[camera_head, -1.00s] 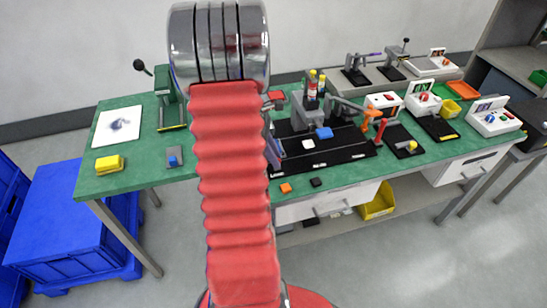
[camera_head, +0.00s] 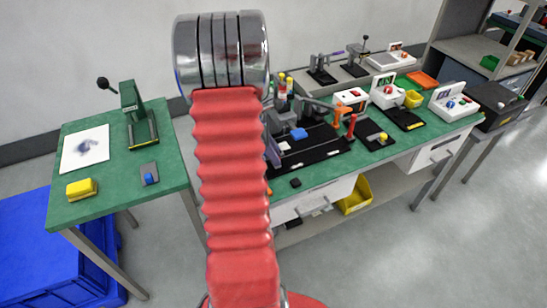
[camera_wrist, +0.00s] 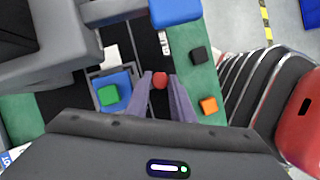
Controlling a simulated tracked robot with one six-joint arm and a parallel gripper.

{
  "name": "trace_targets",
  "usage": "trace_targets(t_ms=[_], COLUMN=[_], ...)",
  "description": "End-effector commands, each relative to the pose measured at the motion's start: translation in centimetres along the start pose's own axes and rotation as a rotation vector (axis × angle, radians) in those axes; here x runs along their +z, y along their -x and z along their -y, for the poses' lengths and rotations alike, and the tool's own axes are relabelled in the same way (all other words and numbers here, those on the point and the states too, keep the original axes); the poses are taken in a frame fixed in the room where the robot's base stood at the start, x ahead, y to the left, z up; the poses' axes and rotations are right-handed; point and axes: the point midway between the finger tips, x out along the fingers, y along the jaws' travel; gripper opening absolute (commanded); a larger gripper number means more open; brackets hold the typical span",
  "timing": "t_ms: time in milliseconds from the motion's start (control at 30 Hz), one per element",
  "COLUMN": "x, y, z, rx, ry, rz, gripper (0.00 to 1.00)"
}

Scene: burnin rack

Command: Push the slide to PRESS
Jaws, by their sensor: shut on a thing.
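In the wrist view my gripper (camera_wrist: 161,85) has its two fingers on either side of a red knob (camera_wrist: 160,78), shut on it. The knob is beside a grey-framed slide (camera_wrist: 97,74) on the black base. A blue piece (camera_wrist: 124,80) with a green block (camera_wrist: 109,95) sits in this frame. White lettering (camera_wrist: 165,42) runs along the base edge, too small to read surely. In the head view the black base (camera_head: 325,150) is partly hidden by my arm, and the gripper shows only as a sliver of finger (camera_head: 272,152). The slide is hidden there.
A grey fixture with a blue block (camera_head: 298,133) stands over the base; the blue block also shows in the wrist view (camera_wrist: 175,8). A black cube (camera_wrist: 198,54) and orange cube (camera_wrist: 208,105) lie on the green bench. A lever press (camera_head: 138,112) stands on the left table.

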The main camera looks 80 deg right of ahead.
Motion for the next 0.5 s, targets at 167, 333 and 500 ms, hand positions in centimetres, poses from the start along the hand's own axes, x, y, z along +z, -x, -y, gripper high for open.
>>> trace_targets(t_ms=[167, 333, 500], x=[-0.06, -0.12, -0.17], y=[0.05, 0.08, 0.08], z=[-0.02, -0.04, -0.04], rx=[0.0, 0.001, 0.001], ry=[0.003, 0.004, 0.004], rz=[0.002, 0.001, 0.001], gripper=[0.0, 0.3, 0.4])
